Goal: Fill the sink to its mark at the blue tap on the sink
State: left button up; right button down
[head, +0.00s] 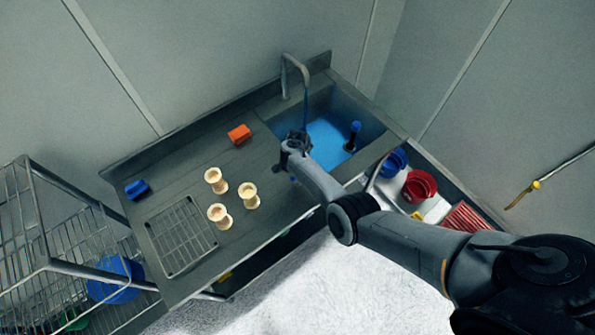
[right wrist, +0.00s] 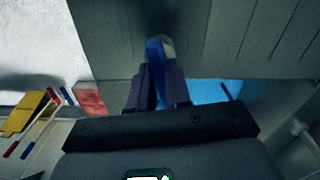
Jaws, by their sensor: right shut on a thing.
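The sink (head: 372,128) is set into the right part of the grey counter and holds blue water (head: 325,148). A grey curved spout (head: 285,75) stands at its back left, with a thin blue stream (head: 305,108) below its end. A dark blue upright piece (head: 353,132) stands in the basin. My right gripper (head: 297,138) is at the sink's left front edge. In the right wrist view it is shut on the blue tap handle (right wrist: 154,55), with a pale part beside it. The fill mark cannot be made out. My left gripper is out of view.
Cream spool-shaped pieces (head: 248,195), an orange block (head: 239,134), a blue block (head: 137,189) and a wire grid (head: 181,238) lie on the counter. A wire rack (head: 60,220) stands left. Blue and red bowls (head: 420,187) are at the right.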

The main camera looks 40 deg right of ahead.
dwell(0.5)
jog(key=c, duration=1.1)
grip_release()
jog(key=shift+o, duration=0.2)
jog(key=shift+r+p, duration=0.3)
jog(key=shift+r, duration=0.35)
notch_tip(320, 180, up, 9)
jog(key=p, duration=0.2)
jog(key=shift+r+p, duration=0.2)
jog(key=shift+p, duration=0.1)
